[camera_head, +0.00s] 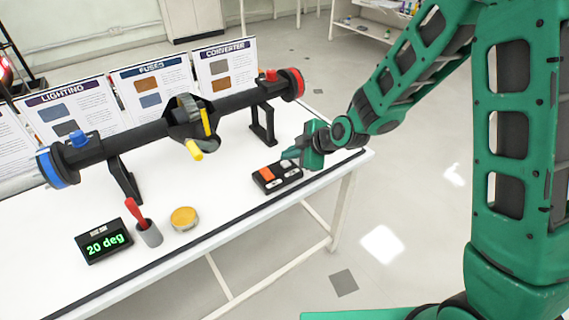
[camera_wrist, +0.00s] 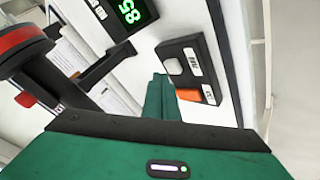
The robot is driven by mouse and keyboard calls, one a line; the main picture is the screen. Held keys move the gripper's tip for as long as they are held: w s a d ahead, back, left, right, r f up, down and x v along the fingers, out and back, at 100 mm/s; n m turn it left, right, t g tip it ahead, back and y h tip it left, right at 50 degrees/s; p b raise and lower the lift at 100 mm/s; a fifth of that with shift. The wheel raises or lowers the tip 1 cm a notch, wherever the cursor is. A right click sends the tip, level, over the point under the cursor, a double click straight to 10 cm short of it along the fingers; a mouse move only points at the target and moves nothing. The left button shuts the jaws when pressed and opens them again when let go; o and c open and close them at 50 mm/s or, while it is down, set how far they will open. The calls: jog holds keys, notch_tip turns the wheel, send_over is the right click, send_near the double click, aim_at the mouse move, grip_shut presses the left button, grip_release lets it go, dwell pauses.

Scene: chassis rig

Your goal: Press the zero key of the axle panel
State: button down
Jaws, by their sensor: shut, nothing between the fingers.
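The axle panel (camera_head: 278,187) is a small black box on the white table, with an orange key (camera_head: 266,174) and a grey key (camera_head: 288,165). Each key has a small white label that I cannot read surely. In the wrist view the panel (camera_wrist: 184,46) shows its grey key (camera_wrist: 173,66) and orange key (camera_wrist: 188,96). My gripper (camera_head: 287,154) is shut and empty, its tips close to the panel's far side near the grey key. In the wrist view my gripper tips (camera_wrist: 160,78) appear just left of the orange key. I cannot tell whether they touch the panel.
A black axle (camera_head: 140,138) with blue and red ends stands on supports behind the panel. A display (camera_head: 104,242) reads 20 deg. Sign boards (camera_head: 155,92) line the back.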

aim_at(289, 165)
jog(key=shift+f, duration=0.8)
dwell(0.7)
jog(key=shift+r, duration=0.9)
notch_tip(289, 165, up, 5)
dwell(0.8)
dwell(0.5)
